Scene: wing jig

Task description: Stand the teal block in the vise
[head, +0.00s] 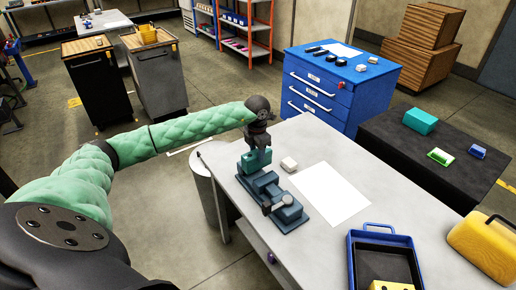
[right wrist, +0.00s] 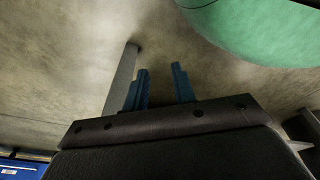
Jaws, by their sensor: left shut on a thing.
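My left gripper (head: 259,150) points down over the far end of the vise and is shut on the teal block (head: 251,162). The dark blue-grey vise (head: 284,213) stands near the left edge of the grey table, its handle end toward me. The block is at the vise's far end; the gripper partly covers it. I cannot tell whether it rests between the jaws or hangs just above them. My right gripper (right wrist: 160,75) shows only in the right wrist view, its two blue fingers apart with nothing between them.
On the table (head: 390,205) are a small white block (head: 289,164), a white sheet (head: 331,194), a blue tray (head: 383,239) with a yellow thing in it, and a yellow case (head: 487,245). A dark bench (head: 400,150) holds another teal box (head: 420,121). A grey bin (head: 208,185) stands left.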

